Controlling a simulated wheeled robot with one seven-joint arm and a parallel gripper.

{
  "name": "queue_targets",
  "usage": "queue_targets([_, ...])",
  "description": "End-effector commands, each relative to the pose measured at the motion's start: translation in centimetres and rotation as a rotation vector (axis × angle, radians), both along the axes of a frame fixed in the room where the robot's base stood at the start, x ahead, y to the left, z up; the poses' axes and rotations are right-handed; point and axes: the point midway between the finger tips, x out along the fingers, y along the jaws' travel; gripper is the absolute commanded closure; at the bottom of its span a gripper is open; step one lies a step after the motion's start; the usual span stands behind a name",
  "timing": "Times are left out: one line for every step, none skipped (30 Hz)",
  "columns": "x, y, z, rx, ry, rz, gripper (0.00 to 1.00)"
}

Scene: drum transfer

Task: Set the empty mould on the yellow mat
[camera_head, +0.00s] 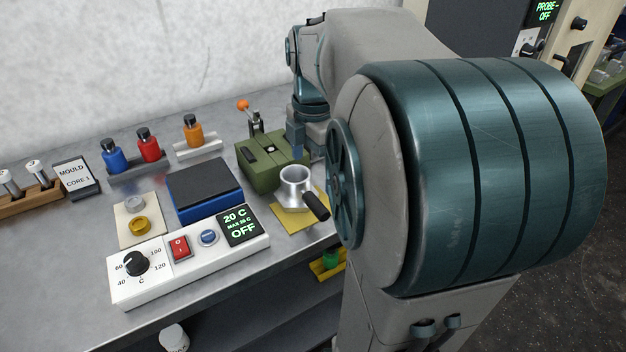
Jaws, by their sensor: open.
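The silver metal cup with a black handle (295,184) looks like the mould. It appears upright on the yellow mat (287,219), with its handle pointing to the lower right. Its inside looks grey, with no filling that I can make out. My gripper (297,142) points down just behind the cup, at the right side of the green box, and is open.
The green box (262,168) with an orange-knobbed lever stands behind the cup. The blue block with a dark top (203,190) is to the left. The white control panel (190,262) lies in front. Bottles (149,147) stand in racks at the back. The bench's left front is clear.

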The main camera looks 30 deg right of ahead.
Motion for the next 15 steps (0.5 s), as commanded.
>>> queue_targets([0.1, 0.0, 0.9, -0.001, -0.002, 0.0, 0.0])
queue_targets([0.1, 0.0, 1.3, -0.001, -0.002, 0.0, 0.0])
queue_targets([0.0, 0.0, 1.6, -0.001, -0.001, 0.001, 0.0])
queue_targets([0.0, 0.0, 1.9, -0.001, -0.001, 0.001, 0.0])
queue_targets([0.0, 0.0, 2.0, -0.001, -0.001, 0.0, 0.0])
queue_targets([0.0, 0.1, 2.2, -0.001, -0.001, -0.005, 0.0])
queue_targets([-0.1, 0.2, 2.3, -0.001, -0.002, -0.013, 0.0])
queue_targets([-0.1, 0.4, 2.2, -0.002, -0.003, -0.025, 0.0])
queue_targets([-0.2, 0.7, 2.1, -0.003, -0.005, -0.051, 0.0])
queue_targets([-0.4, 0.9, 1.9, -0.004, -0.008, -0.079, 0.0])
queue_targets([-0.5, 1.3, 1.7, -0.005, -0.011, -0.113, 0.0])
queue_targets([-0.8, 1.9, 1.4, -0.005, -0.019, -0.168, 0.0])
queue_targets([-1.0, 2.3, 1.1, -0.005, -0.024, -0.217, 0.0])
queue_targets([-1.3, 2.8, 0.7, -0.006, -0.031, -0.269, 0.0])
queue_targets([-1.6, 3.5, 0.3, -0.005, -0.04, -0.344, 0.0])
